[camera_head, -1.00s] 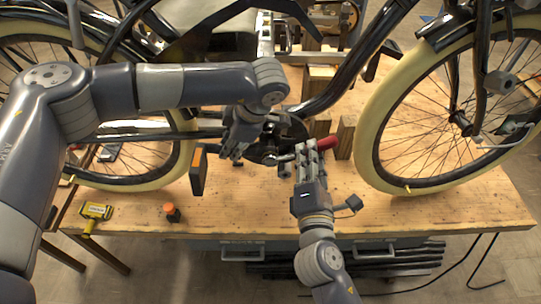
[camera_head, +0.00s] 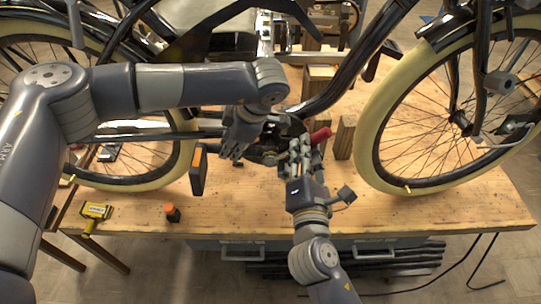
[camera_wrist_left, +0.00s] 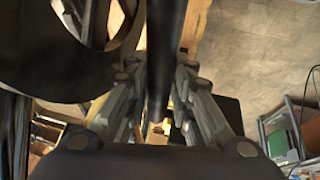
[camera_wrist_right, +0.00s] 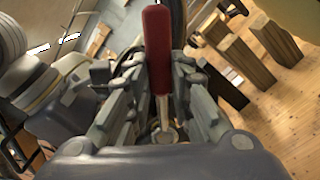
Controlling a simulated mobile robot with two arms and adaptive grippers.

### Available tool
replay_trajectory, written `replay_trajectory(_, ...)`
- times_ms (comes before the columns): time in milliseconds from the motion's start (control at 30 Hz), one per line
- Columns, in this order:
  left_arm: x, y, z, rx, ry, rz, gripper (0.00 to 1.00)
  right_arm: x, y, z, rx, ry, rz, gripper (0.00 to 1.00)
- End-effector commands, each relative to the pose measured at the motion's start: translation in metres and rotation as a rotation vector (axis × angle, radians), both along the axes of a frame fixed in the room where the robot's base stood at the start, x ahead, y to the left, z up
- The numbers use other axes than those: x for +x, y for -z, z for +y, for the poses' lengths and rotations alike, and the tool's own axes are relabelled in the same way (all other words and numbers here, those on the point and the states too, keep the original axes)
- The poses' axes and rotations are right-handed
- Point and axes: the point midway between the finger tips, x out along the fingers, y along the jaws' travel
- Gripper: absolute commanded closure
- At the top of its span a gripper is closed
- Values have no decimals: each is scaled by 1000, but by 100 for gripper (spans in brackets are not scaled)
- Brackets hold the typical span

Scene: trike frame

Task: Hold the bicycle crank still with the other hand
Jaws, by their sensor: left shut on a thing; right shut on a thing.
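The bicycle crank is a dark bar (camera_wrist_left: 163,55) between the fingers of my left gripper (camera_wrist_left: 160,118) in the left wrist view. In the head view my left gripper (camera_head: 233,148) is shut on it; its fingers hide most of the crank. A black pedal with an orange edge (camera_head: 198,172) hangs just left of that gripper. My right gripper (camera_head: 297,152), just to the right, is shut on a tool with a red handle (camera_head: 321,135). In the right wrist view the red handle (camera_wrist_right: 158,50) stands up between the fingers, with a metal part below.
The bicycle stands over a wooden workbench (camera_head: 420,215); its front wheel (camera_head: 365,140) is on the right. Wooden blocks (camera_head: 345,137) stand right of the tool. A yellow tool (camera_head: 96,213) and a small orange-topped item (camera_head: 172,213) lie near the front edge.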

Motion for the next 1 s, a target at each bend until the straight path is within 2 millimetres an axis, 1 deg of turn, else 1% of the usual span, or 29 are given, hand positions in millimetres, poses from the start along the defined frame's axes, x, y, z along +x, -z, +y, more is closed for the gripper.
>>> replay_trajectory(33, 3, -4, -1, -3, 2, -9, 100, 0, -4, 2, -7, -5, -6, 100)
replay_trajectory(433, 3, -4, -1, -4, 2, -10, 100, 0, -5, 3, -21, -4, -6, 100)
replay_trajectory(800, 3, -5, -2, -5, 2, -10, 100, 0, -14, 13, -152, -4, -6, 100)
replay_trajectory(1000, 3, -5, -2, -5, 2, -10, 100, 0, -15, 15, -182, -4, -5, 100)
